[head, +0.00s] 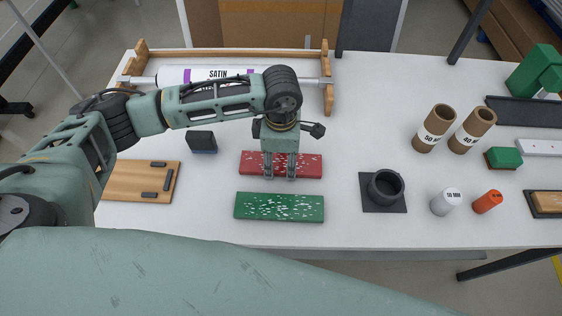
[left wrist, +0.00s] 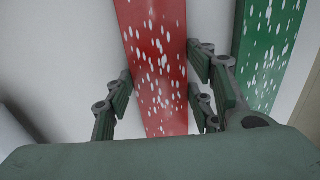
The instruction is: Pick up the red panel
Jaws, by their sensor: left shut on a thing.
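The red panel (head: 310,165), a flat strip with white flecks, lies on the white table in front of the roll stand. My left gripper (head: 279,174) comes down over its middle, with fingers on both sides. In the left wrist view the red panel (left wrist: 158,70) runs between the fingers of my left gripper (left wrist: 160,105), which is shut on it. I cannot tell whether the panel is lifted off the table. A similar green panel (head: 280,207) lies just in front of it and shows in the left wrist view (left wrist: 272,50). My right gripper is not in view.
A wooden board (head: 125,182) with dark strips and a dark block (head: 202,142) are to the left. A black cup (head: 385,186) on a square base stands to the right. A wrapped roll (head: 185,74) lies behind.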

